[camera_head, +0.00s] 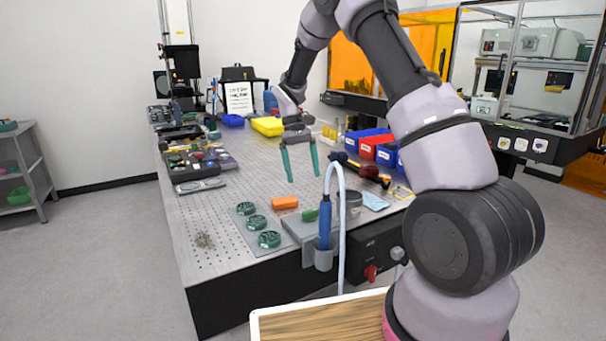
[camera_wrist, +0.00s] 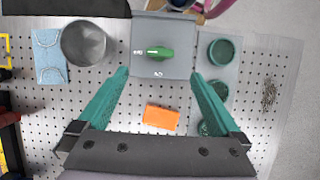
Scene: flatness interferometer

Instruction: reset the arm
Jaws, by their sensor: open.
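My gripper (camera_head: 300,160) has two green fingers and hangs above the perforated metal table (camera_head: 215,221). It is open and empty. In the wrist view the fingers of my gripper (camera_wrist: 160,76) are spread wide, with an orange block (camera_wrist: 161,117) between them on the table below. The orange block also shows in the head view (camera_head: 285,203), below and apart from the fingertips.
Several round green parts (camera_head: 269,239) sit on a grey plate beside the orange block. A metal cup (camera_wrist: 84,44) and a blue cloth (camera_head: 375,201) are near the front edge. A blue-handled tool (camera_head: 325,224) stands in a holder there. Blue and red bins (camera_head: 366,145) stand behind.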

